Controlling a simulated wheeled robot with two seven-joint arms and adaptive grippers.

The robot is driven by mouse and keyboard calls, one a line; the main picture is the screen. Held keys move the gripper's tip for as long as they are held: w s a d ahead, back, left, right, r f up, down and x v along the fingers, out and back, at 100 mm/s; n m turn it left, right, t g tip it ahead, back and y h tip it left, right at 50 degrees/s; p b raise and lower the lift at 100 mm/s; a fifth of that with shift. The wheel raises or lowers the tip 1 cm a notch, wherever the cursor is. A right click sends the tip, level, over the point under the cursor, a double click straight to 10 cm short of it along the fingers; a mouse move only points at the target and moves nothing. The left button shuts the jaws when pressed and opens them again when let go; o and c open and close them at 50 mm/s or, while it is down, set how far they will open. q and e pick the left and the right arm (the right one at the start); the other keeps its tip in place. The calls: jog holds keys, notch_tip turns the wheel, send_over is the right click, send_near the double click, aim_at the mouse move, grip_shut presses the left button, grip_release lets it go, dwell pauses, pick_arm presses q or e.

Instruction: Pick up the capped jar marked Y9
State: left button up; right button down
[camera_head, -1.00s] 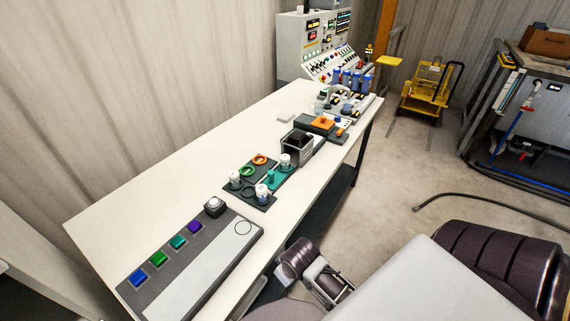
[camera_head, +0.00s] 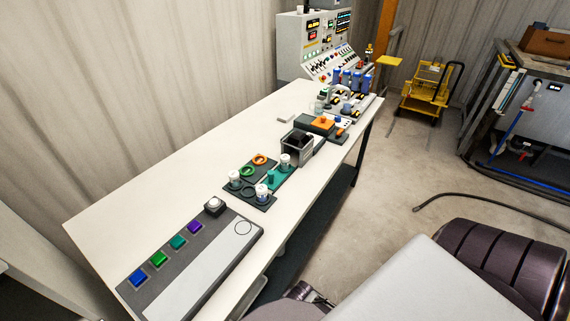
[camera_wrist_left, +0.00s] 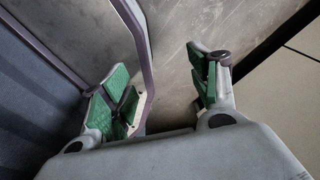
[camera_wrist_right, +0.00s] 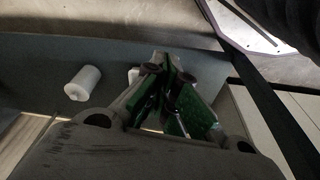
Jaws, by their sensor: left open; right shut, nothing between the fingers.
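Three small white-capped jars stand on the dark and green rack on the white table in the head view: one at the left (camera_head: 235,177), one at the front (camera_head: 262,191) and one at the right (camera_head: 285,160). Their markings are too small to read, so I cannot tell which is Y9. My left gripper (camera_wrist_left: 165,88) is open and empty in its wrist view, with a grey floor-like surface beyond it. My right gripper (camera_wrist_right: 174,72) is shut with nothing in it. Neither wrist view shows a capped jar for certain.
A grey panel (camera_head: 200,290) with coloured buttons lies at the table's near end. A grey box (camera_head: 297,148) and further gear stand beyond the rack. The table's left side is clear. A white cylinder (camera_wrist_right: 82,83) shows in the right wrist view.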

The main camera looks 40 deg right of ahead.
pick_arm(q)
jog(key=d, duration=0.1)
jog(key=s+d, duration=0.1)
jog(key=d, duration=0.1)
pick_arm(e)
jog(key=s+d+f, duration=0.2)
jog(key=s+f, duration=0.8)
jog(key=s, duration=0.1)
jog(key=s+d+f+g, duration=0.1)
jog(key=s+d+f, duration=0.1)
jog(key=s+f, duration=0.9)
jog(key=shift+s+f, duration=0.2)
jog(key=shift+s, duration=0.3)
